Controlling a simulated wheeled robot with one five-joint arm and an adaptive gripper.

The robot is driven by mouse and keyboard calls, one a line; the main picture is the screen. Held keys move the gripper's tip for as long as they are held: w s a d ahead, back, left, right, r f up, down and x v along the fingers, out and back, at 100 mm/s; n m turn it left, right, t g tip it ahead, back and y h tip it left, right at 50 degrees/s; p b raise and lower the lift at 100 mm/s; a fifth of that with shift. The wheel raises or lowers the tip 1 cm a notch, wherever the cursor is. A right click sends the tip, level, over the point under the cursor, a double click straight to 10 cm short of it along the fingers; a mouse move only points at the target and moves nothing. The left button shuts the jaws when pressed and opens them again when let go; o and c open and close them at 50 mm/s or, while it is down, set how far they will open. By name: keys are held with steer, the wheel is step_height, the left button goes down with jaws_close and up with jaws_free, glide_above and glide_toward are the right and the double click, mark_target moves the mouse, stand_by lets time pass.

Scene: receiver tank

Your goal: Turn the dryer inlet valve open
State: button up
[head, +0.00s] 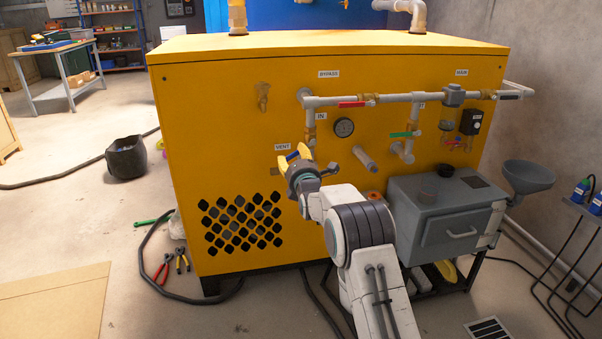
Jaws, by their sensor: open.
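The dryer inlet valve (310,132) is a brass fitting on the grey vertical pipe beside the "IN" label (320,116), on the front of the yellow cabinet (215,110). The pipe's lower end runs behind my gripper. My gripper (292,156) has yellow fingers, spread open just below and left of this valve, by the "VENT" label (282,147). A small blue piece shows between the fingers; I cannot tell whether it is a valve handle or whether the fingers touch it. The inlet valve's handle is not clearly visible.
Near it are the bypass valve's red handle (352,104), a gauge (344,127), a green handle (402,134) and a protruding grey pipe (364,158). A grey box (445,215) and funnel (528,176) stand right of my arm. Pliers (164,268) and hoses lie on the floor at left.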

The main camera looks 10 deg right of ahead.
steer(key=s, duration=0.8)
steer(key=shift+s, duration=0.2)
steer(key=shift+f+b, duration=0.1)
steer(key=shift+b, duration=0.2)
stand_by(2.2)
